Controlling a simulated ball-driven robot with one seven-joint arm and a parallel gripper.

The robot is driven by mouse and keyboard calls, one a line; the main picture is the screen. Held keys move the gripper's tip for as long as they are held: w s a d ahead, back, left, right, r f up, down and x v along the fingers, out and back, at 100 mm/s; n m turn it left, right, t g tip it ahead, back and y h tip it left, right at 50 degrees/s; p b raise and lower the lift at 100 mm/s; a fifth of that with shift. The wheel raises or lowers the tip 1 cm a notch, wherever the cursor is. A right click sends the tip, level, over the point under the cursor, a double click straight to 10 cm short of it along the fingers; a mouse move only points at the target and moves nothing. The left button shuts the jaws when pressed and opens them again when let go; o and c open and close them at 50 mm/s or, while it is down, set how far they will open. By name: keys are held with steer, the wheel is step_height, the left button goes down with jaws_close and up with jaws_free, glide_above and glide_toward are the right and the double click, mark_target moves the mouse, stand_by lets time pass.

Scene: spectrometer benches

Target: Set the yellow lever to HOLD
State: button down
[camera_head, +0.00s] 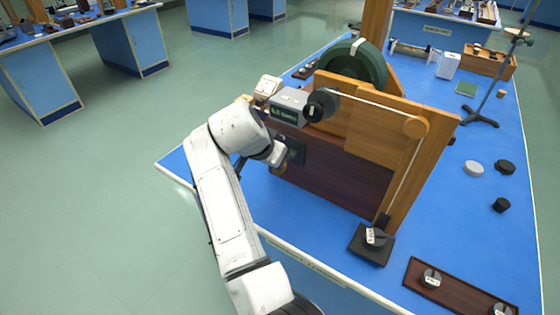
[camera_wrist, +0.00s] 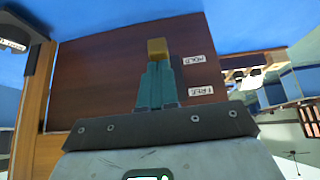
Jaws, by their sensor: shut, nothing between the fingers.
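The yellow lever (camera_wrist: 157,47) shows in the wrist view as a small yellow block against a dark brown panel (camera_wrist: 105,60). A white HOLD label (camera_wrist: 194,59) is to its right, slightly lower in the picture. A white FREE label (camera_wrist: 201,90) is further down. My gripper (camera_wrist: 158,66) has its teal fingers together, with nothing between them. Their tips are right at the lower edge of the yellow block; I cannot tell whether they touch it. The lever's shaft is hidden behind the fingers.
The wooden apparatus (camera_head: 372,148) stands on a blue bench (camera_head: 325,235), with a dark green wheel (camera_head: 352,62) behind. A grey box with a green display (camera_head: 289,107) is above my wrist. A dark tray (camera_head: 455,290) with weights lies front right. Floor to the left is clear.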

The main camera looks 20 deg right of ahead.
steer(key=shift+s+a+f+t+h+b, duration=0.1)
steer(key=shift+s+f+t+h+b, duration=0.05)
steer(key=shift+f+t+h+b, duration=0.3)
steer(key=shift+s+a+f+t+h+b, duration=0.1)
steer(key=shift+f+t+h+b, duration=0.15)
steer(key=shift+h+b, duration=0.25)
steer(key=shift+r, duration=0.15)
steer(key=shift+r+p, duration=0.6)
steer(key=shift+r, duration=0.05)
